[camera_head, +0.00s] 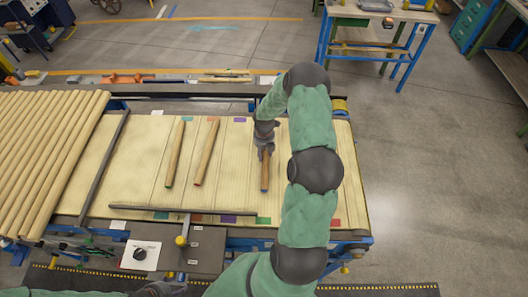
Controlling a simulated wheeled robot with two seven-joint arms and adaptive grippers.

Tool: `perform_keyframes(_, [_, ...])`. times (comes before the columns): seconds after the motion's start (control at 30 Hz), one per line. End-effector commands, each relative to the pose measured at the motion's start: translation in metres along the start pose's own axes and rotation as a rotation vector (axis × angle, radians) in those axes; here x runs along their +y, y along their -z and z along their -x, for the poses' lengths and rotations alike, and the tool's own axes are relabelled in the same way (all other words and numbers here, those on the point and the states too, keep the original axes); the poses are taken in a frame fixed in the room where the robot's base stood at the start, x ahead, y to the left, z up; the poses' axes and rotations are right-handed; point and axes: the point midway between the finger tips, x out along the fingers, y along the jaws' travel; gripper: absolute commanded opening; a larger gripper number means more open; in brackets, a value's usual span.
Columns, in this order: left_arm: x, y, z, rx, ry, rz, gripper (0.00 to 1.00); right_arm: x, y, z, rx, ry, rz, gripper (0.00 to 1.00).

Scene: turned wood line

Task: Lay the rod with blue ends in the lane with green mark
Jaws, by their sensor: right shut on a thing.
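My right gripper (265,152) reaches down over the slatted wooden bed and is shut on the upper part of the rod with blue ends (264,174). The rod points toward the front, and its near blue end shows; its far end is hidden by the gripper. The green mark (263,220) is at the bed's front edge, almost straight below the rod in the picture. The rod is over that lane; I cannot tell whether it touches the bed. A dark part of my left arm shows at the bottom edge, but its fingers cannot be made out.
A rod with green ends (175,154) and a rod with red ends (206,152) lie in lanes to the left. A dark bar (182,209) runs along the front left of the bed (136,170). Several plain rods (45,150) lie at far left.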

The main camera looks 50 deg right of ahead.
Motion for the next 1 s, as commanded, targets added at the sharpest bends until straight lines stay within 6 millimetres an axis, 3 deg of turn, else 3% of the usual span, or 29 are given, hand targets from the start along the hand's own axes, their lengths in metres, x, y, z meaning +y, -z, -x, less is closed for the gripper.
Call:
perform_keyframes(0.17, [-0.001,0.0,-0.003,0.0,0.0,0.0,0.56,0.0,0.0,-0.004,0.0,0.0,0.0,0.04])
perform_keyframes(0.2, [-0.001,0.0,-0.002,0.0,0.0,0.0,0.56,0.0,0.0,-0.004,0.001,0.0,0.0,0.48])
perform_keyframes(0.27, [-0.001,0.0,-0.002,0.0,0.0,0.0,0.56,0.0,0.0,-0.003,0.001,0.0,0.0,0.65])
perform_keyframes(0.67, [0.0,0.0,0.0,0.0,0.0,0.0,0.56,0.0,0.0,0.0,0.001,0.0,0.0,0.66])
perform_keyframes(0.87, [-0.001,0.0,-0.003,0.0,0.0,0.0,0.56,0.0,-0.001,0.024,-0.003,-0.001,0.0,0.66])
perform_keyframes(1.0, [-0.002,0.0,-0.006,0.0,0.0,0.0,0.56,0.001,-0.001,0.053,-0.004,-0.001,0.001,0.66])
